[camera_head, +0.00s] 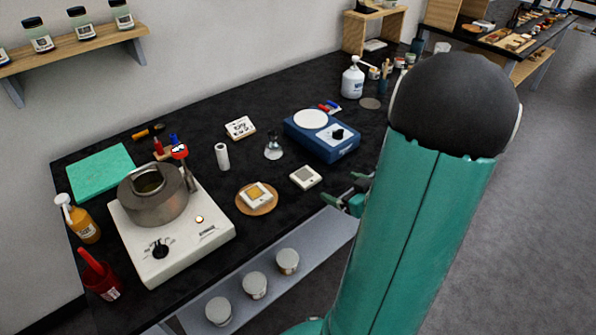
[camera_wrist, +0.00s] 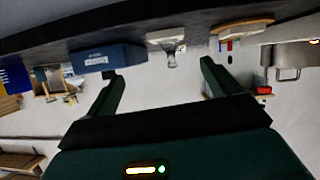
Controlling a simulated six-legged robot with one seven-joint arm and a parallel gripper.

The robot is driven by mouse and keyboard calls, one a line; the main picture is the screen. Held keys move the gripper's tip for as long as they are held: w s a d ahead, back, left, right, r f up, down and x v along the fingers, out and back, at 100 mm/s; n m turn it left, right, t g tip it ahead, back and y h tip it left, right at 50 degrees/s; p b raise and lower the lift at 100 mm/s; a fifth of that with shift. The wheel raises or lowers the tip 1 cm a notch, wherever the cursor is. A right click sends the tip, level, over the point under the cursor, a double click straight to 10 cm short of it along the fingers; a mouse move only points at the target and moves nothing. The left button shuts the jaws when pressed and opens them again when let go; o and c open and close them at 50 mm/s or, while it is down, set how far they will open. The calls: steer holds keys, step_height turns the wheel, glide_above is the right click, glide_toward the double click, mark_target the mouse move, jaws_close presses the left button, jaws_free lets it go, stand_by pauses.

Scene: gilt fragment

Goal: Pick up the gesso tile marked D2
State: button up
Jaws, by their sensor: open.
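Two square white tiles lie on the black bench. One with a grey centre (camera_head: 305,177) lies bare on the bench top. One with a gold centre (camera_head: 257,194) rests on a round wooden board (camera_head: 243,207). I cannot read a D2 mark on either. My gripper (camera_head: 352,196) is at the bench's front edge, right of the grey-centred tile and apart from it, partly hidden by my arm. In the wrist view, which looks upside down, my gripper (camera_wrist: 160,75) has its fingers apart and empty; the grey-centred tile (camera_wrist: 165,35) appears edge-on beyond them.
A blue scale (camera_head: 320,138) stands behind the grey-centred tile, with a glass flask (camera_head: 273,150) and white cylinder (camera_head: 222,156) to its left. A hot plate (camera_head: 190,250) with a metal pot (camera_head: 153,205) stands at left. A lettered white block (camera_head: 240,127) lies farther back.

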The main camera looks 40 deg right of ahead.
mark_target(308, 178)
steer(key=shift+t+y, duration=0.3)
steer(key=shift+y, duration=0.1)
steer(key=x, duration=0.8)
steer(key=f+x, duration=0.1)
steer(key=x, duration=0.4)
steer(key=shift+s+a, duration=0.25)
steer(key=shift+a, duration=0.05)
steer(key=shift+c, duration=0.4)
steer(key=c, duration=1.1)
